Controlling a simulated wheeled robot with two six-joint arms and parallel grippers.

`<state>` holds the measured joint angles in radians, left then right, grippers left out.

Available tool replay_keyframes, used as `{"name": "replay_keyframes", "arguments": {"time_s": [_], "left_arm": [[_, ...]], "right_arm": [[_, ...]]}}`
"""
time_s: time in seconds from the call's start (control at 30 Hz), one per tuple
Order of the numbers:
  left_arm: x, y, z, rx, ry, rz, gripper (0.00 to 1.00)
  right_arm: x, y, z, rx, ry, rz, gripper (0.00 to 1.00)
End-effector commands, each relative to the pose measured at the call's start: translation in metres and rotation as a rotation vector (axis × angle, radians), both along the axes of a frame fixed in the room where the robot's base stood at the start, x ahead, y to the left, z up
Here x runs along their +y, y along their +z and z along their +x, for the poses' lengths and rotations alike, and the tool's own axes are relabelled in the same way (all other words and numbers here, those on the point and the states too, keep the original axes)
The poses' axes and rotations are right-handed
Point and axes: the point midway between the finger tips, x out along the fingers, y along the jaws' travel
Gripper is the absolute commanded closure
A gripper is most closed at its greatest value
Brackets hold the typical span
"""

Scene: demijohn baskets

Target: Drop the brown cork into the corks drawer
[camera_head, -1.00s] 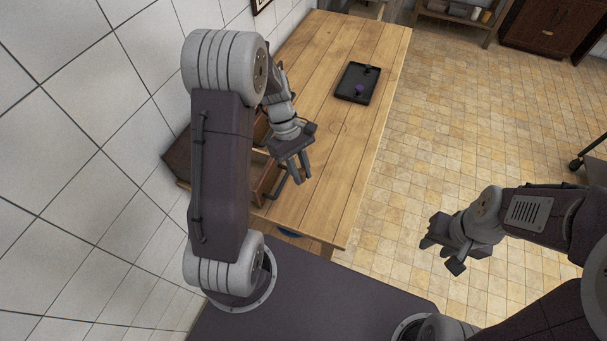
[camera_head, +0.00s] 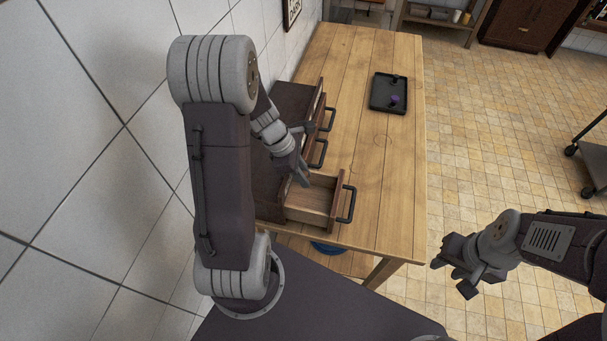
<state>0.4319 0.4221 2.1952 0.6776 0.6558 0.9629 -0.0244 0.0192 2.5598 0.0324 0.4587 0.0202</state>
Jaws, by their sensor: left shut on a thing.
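My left gripper (camera_head: 303,178) points down over the inner left part of an open drawer (camera_head: 314,199). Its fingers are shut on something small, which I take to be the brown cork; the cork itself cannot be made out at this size. The drawer is pulled out from a dark wooden cabinet (camera_head: 268,187) at the table's left side, and the part of its inside that shows looks empty. No readable label shows on it. My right gripper (camera_head: 455,275) is open and empty over the floor at the right, away from the table.
The table's right side is clear.

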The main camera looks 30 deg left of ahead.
Motion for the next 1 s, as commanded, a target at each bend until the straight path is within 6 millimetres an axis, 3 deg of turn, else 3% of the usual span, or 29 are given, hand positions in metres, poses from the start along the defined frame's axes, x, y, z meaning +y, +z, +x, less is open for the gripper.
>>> {"name": "replay_keyframes", "arguments": {"time_s": [0.03, 0.23, 0.57, 0.6, 0.67, 1.0], "left_arm": [[0.0, -0.015, 0.0, 0.0, 0.0, 0.0, 1.0], [0.0, -0.042, 0.0, -0.001, -0.002, 0.0, 1.0], [0.0, -0.042, 0.0, 0.0, -0.002, 0.0, 1.0], [0.0, -0.042, 0.0, 0.0, -0.002, 0.0, 0.68], [0.0, -0.042, 0.0, 0.0, -0.002, 0.0, 0.54], [0.0, -0.043, 0.0, -0.001, -0.002, 0.0, 0.54]], "right_arm": [[0.0, -0.015, 0.0, 0.0, 0.0, 0.0, 0.65], [0.0, -0.044, 0.0, 0.0, 0.0, 0.0, 0.65], [0.0, -0.045, 0.0, 0.0, 0.0, 0.0, 0.65], [0.0, -0.045, 0.0, 0.0, 0.0, 0.0, 0.65], [0.0, -0.045, 0.0, 0.0, 0.0, 0.0, 0.65], [0.0, -0.045, 0.0, 0.0, 0.0, 0.0, 0.65]]}}
